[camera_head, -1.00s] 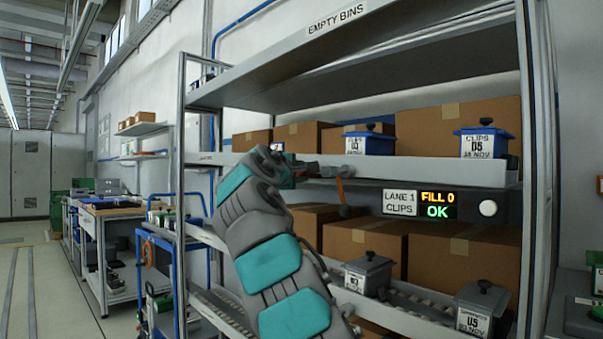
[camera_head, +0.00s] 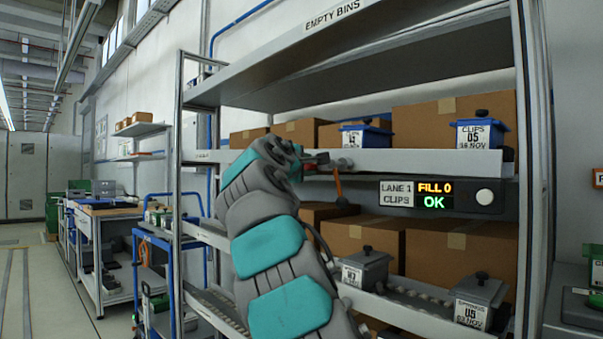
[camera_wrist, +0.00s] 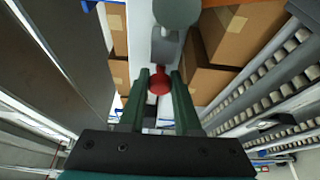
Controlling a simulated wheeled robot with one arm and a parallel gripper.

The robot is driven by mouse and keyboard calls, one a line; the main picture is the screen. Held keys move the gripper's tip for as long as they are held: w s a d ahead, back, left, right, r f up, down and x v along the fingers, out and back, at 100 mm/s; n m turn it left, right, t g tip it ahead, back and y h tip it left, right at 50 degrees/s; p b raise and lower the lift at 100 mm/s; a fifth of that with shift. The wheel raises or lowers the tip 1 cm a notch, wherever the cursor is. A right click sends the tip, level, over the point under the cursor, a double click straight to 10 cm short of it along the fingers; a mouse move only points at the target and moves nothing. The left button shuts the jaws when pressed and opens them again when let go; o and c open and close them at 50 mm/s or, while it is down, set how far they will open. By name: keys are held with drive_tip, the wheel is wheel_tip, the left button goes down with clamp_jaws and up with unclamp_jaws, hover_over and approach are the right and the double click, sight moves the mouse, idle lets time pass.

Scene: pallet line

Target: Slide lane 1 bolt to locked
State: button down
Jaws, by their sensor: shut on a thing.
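A red round knob (camera_wrist: 159,80), which looks like the bolt's handle, sits between the two dark green fingers of my gripper (camera_wrist: 159,84) in the wrist view. My gripper is shut on it. A grey metal part (camera_wrist: 168,45) lies just beyond the knob along the shelf rail. In the head view my gripper (camera_head: 316,161) is at the front of the lane 1 shelf edge, and my arm hides part of the rail. The lane 1 display (camera_head: 436,195) reads "FILL 0" and "OK". The bolt's lock position cannot be told.
Blue clip bins (camera_head: 482,134) and cardboard boxes (camera_head: 450,109) stand on the upper shelf. An orange strip (camera_head: 338,184) hangs beside my gripper. Grey bins (camera_head: 366,270) stand on the roller lane below. A rack post (camera_head: 532,170) stands at the right.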

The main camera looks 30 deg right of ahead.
drive_tip(key=shift+s+d+f, duration=0.1)
drive_tip(key=shift+s+d, duration=0.2)
drive_tip(key=shift+s, duration=0.35)
drive_tip(key=c, duration=0.6)
unclamp_jaws()
drive_tip(key=shift+s+a, duration=0.1)
drive_tip(key=b+v, duration=0.1)
drive_tip(key=v, duration=0.6)
drive_tip(key=shift+s+a, duration=0.2)
drive_tip(key=shift+s, duration=0.05)
